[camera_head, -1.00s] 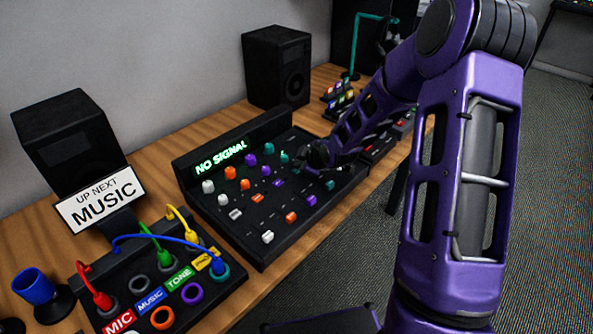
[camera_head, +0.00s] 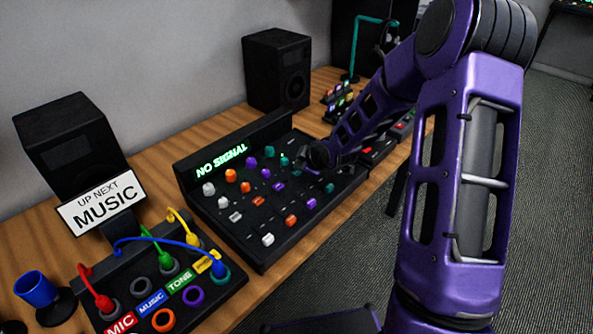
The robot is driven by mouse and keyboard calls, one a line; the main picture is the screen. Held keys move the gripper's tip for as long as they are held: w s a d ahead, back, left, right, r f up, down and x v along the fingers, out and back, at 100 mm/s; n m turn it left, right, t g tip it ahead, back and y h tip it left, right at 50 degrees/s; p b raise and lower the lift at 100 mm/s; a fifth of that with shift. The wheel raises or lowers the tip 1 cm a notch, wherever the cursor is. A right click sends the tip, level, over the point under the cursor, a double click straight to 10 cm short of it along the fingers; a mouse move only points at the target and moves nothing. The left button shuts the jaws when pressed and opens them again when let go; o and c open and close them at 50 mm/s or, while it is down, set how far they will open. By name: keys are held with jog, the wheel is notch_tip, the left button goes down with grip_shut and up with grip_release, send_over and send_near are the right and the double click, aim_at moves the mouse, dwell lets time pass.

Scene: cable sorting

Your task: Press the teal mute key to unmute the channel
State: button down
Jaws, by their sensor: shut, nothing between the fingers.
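The black mixer (camera_head: 215,213) lies on the wooden desk, its green display (camera_head: 221,160) reading "NO SIGNAL". Its right-hand column has teal controls; a teal knob (camera_head: 270,151) shows at the back and a teal fader cap (camera_head: 329,187) near the front. I cannot clearly make out the teal mute key; my gripper covers part of that column. My purple arm reaches in from the right. My gripper (camera_head: 311,172) is shut and empty, pointing down just over the teal column. I cannot tell whether its tips touch the panel.
A patch panel (camera_head: 228,287) with red, green, yellow and blue cables stands at the front left, beside a blue cup (camera_head: 36,289). An "UP NEXT MUSIC" sign (camera_head: 100,203) and two speakers stand behind. Smaller panels lie right of the mixer, near my arm.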

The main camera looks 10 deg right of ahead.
aim_at(300, 175)
notch_tip(300, 175, up, 6)
jog(key=p, duration=0.5)
dwell(0.5)
